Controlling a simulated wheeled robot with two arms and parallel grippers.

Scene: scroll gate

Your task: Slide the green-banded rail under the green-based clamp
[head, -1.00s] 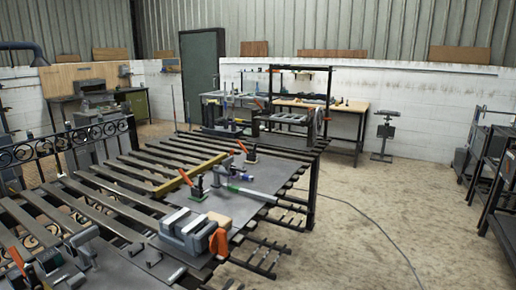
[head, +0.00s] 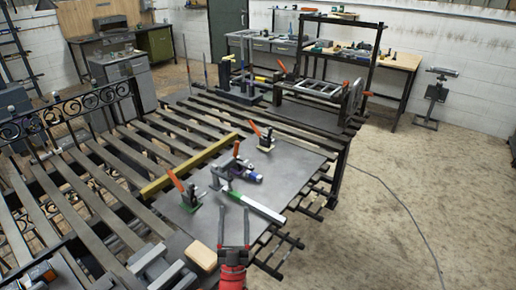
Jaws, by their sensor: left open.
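A thin bar with a green section and a pale end (head: 262,209), which looks like the green-banded rail, lies slanting on the dark metal plate (head: 285,165). A toggle clamp with an orange handle and a green base (head: 191,206) stands left of the bar. The bar is apart from the clamp's base. My left gripper (head: 234,213) comes in from the bottom with its two fingers apart and empty. In the picture its tips are just below the bar; I cannot tell their height above the plate. My right gripper is not in view.
Two more orange-handled clamps (head: 264,142) stand farther back on the plate, near a small purple-marked tool (head: 247,174). A yellow bar (head: 190,168) lies along the plate's left side. A wooden block (head: 203,256) and a grey vise (head: 155,268) are at the lower left.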

